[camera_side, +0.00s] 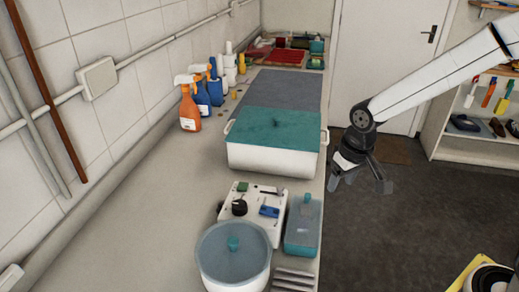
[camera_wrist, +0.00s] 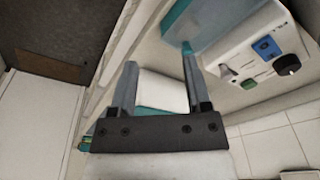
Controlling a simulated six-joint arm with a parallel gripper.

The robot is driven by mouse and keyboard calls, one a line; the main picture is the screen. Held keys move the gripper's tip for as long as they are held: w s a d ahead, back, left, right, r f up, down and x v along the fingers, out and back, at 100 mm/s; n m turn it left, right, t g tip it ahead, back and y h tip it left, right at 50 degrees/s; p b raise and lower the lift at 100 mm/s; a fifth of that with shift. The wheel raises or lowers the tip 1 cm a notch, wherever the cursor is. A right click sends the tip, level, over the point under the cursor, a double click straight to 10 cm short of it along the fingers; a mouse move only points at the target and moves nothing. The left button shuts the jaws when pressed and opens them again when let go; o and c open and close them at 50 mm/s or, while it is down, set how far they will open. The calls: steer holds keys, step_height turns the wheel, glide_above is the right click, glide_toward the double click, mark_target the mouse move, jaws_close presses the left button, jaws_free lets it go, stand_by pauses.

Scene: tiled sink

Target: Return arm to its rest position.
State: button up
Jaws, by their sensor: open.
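My gripper (camera_side: 359,180) hangs at the end of my white arm in the side view, off the right edge of the counter, above the dark floor. A white surface shows behind the gap between the fingers.
The white basin (camera_side: 270,158) stands on the counter (camera_side: 150,185). Spray bottles (camera_side: 189,105) line the wall. Shelves (camera_side: 480,110) stand at the right; open floor lies between.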

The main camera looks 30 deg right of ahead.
steer(key=s+d+f+t, duration=0.1)
steer(key=s+d+f, duration=0.1)
steer(key=s, duration=0.5)
steer(key=shift+s+d+n, duration=0.3)
steer(key=shift+s+d, duration=0.1)
steer(key=shift+d, duration=0.4)
